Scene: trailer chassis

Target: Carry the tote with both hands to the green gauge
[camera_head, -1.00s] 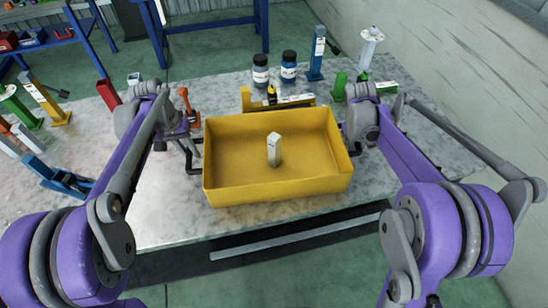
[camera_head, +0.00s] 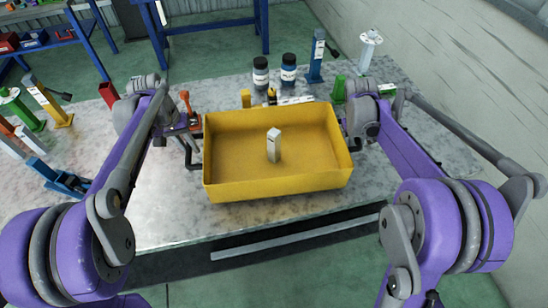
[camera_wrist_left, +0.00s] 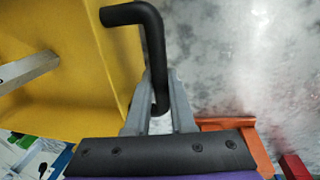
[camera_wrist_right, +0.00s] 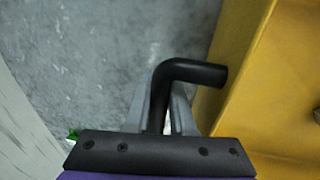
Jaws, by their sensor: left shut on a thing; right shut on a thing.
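The yellow tote (camera_head: 235,190) is in front of me in the head view, over the grey table, looking level. A small pale block (camera_head: 274,146) stands inside it. My left gripper (camera_head: 192,150) is shut on the black handle at the tote's left end; the handle also shows in the left wrist view (camera_wrist_left: 152,45). My right gripper (camera_head: 354,138) is shut on the right handle, seen in the right wrist view (camera_wrist_right: 185,72). Green pieces stand at the far left (camera_head: 22,108) and behind the tote's right corner (camera_head: 339,90); I cannot tell which is the green gauge.
Two dark jars (camera_head: 288,68), a blue upright gauge (camera_head: 317,55) and a white one (camera_head: 368,50) stand behind the tote. An orange tool (camera_head: 186,103) is close to my left gripper. Several coloured gauges and a blue one (camera_head: 62,180) stand on the left. The table's front left is clear.

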